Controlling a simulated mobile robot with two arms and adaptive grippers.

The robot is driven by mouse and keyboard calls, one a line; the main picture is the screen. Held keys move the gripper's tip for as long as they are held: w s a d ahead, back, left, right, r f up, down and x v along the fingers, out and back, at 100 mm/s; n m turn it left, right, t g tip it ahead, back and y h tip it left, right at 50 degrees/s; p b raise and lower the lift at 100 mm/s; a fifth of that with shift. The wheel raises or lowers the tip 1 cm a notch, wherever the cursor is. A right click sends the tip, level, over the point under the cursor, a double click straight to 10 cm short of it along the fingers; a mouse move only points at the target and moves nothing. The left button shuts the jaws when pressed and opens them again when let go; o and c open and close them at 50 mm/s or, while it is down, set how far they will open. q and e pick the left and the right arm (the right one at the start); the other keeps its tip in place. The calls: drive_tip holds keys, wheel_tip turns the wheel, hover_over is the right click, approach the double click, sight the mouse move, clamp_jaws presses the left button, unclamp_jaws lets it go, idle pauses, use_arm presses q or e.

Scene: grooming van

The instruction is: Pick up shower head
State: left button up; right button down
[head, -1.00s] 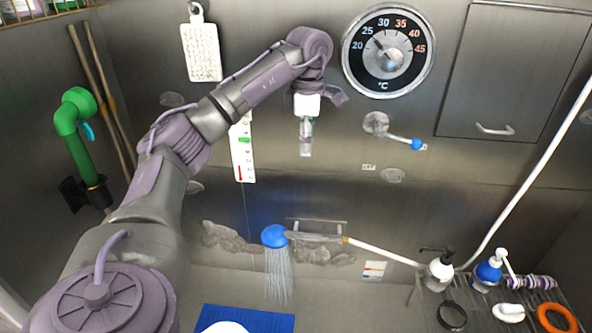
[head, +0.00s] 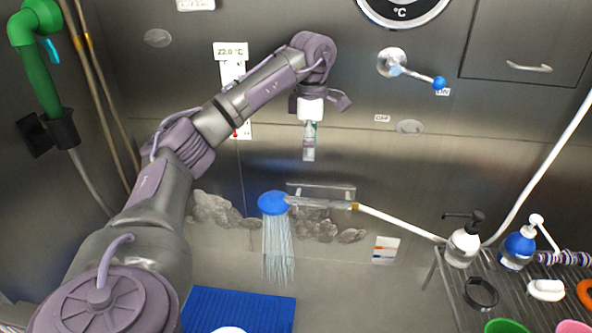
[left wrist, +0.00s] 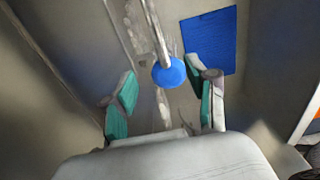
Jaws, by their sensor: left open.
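The shower head (head: 273,203) has a round blue head and a grey handle with a white hose. It rests on a bracket low on the back wall, and water streams down from it. My left gripper (head: 309,155) hangs above and slightly right of it, pointing down. In the left wrist view, the open left gripper (left wrist: 162,108) has teal finger pads spread wide. The blue shower head (left wrist: 169,72) shows between and beyond the fingers, apart from them. My right gripper is not in view.
A blue mat (head: 238,309) lies below. A wire rack (head: 447,285) at right holds a white pump bottle (head: 463,245) and a blue bottle (head: 518,246). A blue-tipped lever (head: 438,83) sticks out from the wall. A green pipe (head: 38,65) stands at left.

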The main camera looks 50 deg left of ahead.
sight(310, 199)
use_arm(q)
wheel_tip(310, 199, down, 12)
drive_tip(key=shift+r+b, duration=0.15)
drive_tip(key=shift+b, duration=0.55)
drive_tip(key=shift+w+f+p, duration=0.15)
drive_tip(key=shift+f+p, duration=0.15)
drive_tip(key=shift+f, duration=1.05)
drive_tip(key=shift+w+f+p, duration=0.15)
drive_tip(key=shift+f+p, duration=0.15)
drive_tip(key=shift+f, duration=1)
drive_tip(key=shift+d, duration=0.1)
clamp_jaws()
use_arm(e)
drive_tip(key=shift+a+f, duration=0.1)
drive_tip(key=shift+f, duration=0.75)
